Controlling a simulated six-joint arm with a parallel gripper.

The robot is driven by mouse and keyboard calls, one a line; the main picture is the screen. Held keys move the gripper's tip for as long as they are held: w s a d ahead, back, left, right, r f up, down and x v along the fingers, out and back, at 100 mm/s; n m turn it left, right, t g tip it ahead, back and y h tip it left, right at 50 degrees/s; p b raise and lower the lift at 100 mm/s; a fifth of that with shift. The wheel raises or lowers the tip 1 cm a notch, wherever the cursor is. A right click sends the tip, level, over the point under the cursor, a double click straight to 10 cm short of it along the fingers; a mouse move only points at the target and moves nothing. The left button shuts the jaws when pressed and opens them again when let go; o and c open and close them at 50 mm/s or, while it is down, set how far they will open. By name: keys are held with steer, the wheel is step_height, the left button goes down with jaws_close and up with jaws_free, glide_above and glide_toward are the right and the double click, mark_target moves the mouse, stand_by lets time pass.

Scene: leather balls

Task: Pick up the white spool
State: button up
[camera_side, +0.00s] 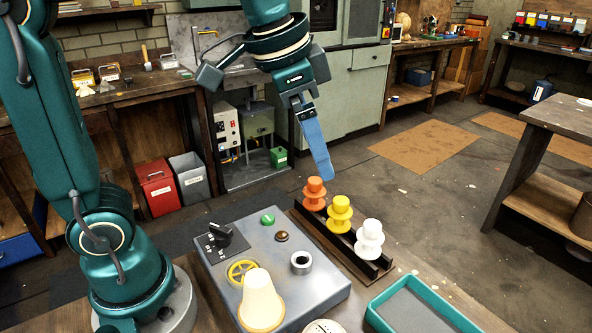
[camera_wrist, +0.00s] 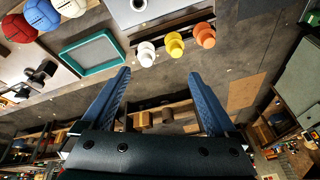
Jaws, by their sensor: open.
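The white spool (camera_side: 369,240) stands upright at the near right end of a dark rack (camera_side: 318,222), beside a yellow spool (camera_side: 339,214) and an orange spool (camera_side: 314,193). In the wrist view the white spool (camera_wrist: 146,54) is the leftmost of the three, with the yellow spool (camera_wrist: 174,44) and orange spool (camera_wrist: 204,35) to its right. My gripper (camera_side: 328,180) is above and behind the rack, near the orange spool in the side view. In the wrist view its blue fingers (camera_wrist: 157,72) are spread wide apart with nothing between them.
A grey control panel (camera_side: 225,270) with knobs, a yellow wheel and a cream cone stands left of the rack. A teal-rimmed tray (camera_side: 452,308) lies at the front right. In the wrist view, red, white and blue balls (camera_wrist: 42,14) sit at the upper left.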

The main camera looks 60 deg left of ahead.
steer(key=m+g, duration=0.1)
steer(key=m, duration=0.1)
glide_toward(373, 224)
steer(key=w+a+f+g, duration=0.1)
steer(key=w, duration=0.1)
steer(key=f, duration=0.3)
steer(key=f+g, duration=0.1)
steer(key=f, duration=0.2)
steer(key=d+f+m+g, duration=0.1)
steer(key=f, duration=0.3)
steer(key=shift+w+d+f, duration=0.1)
steer(key=shift+w+f, duration=0.05)
steer(key=shift+w, duration=0.1)
steer(key=shift+f, duration=0.7)
steer(key=c, duration=1.3)
